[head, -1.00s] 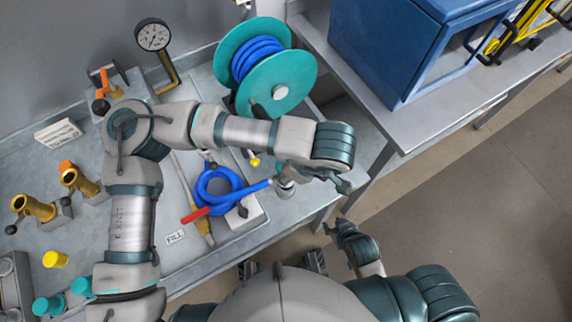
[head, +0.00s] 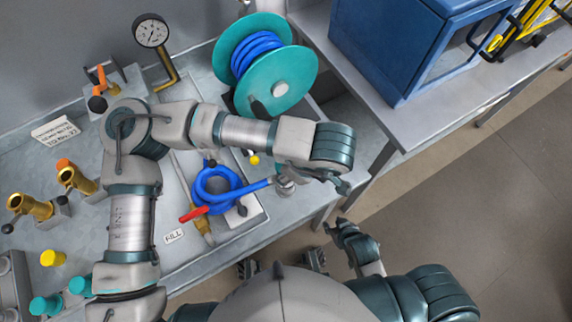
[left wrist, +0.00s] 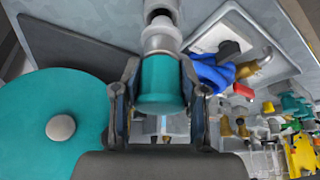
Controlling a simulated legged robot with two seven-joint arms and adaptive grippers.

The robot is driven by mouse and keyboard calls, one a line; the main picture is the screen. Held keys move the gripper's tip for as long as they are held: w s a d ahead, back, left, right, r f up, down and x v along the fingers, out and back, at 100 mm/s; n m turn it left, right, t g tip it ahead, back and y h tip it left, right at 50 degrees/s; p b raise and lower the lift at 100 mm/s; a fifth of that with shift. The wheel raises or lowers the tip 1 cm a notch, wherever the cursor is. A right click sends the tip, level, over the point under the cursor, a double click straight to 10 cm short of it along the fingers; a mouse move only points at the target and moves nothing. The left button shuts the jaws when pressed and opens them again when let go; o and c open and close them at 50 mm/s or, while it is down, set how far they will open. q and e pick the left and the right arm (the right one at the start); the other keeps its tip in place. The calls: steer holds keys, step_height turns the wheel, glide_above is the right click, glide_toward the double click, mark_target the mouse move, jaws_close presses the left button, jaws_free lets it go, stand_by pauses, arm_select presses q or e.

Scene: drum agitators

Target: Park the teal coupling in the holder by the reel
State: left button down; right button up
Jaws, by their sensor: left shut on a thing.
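My left gripper shows in the left wrist view (left wrist: 160,100), its two dark fingers shut on the teal coupling (left wrist: 161,77). A silver stepped fitting (left wrist: 161,36) is in line with the coupling's far end; I cannot tell whether they are joined. In the head view my left forearm hides most of this gripper, and a silver fitting (head: 285,185) shows beside the blue hose end. The teal reel (head: 292,85) with blue hose stands behind the forearm. I cannot make out the holder clearly. My right gripper (head: 335,232) is low over the floor, away from the bench; its opening is unclear.
A looped blue hose (head: 205,185) with a red lever (head: 194,214) lies near the bench's front edge. Brass fittings (head: 40,207), a yellow cap (head: 53,258) and a pressure gauge (head: 151,34) stand left. A blue cabinet (head: 400,45) is on the right bench.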

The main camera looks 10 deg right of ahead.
arm_select(q)
steer(key=shift+d+f+b, duration=0.1)
steer(key=shift+f+b, duration=0.6)
steer(key=shift+f, duration=0.4)
steer(key=shift+f, duration=0.35)
steer(key=c, duration=0.5)
jaws_free()
steer(key=shift+c, duration=0.2)
steer(key=shift+r, duration=0.1)
steer(key=shift+c, duration=0.3)
step_height(320, 180, up, 10)
steer(key=p, duration=0.5)
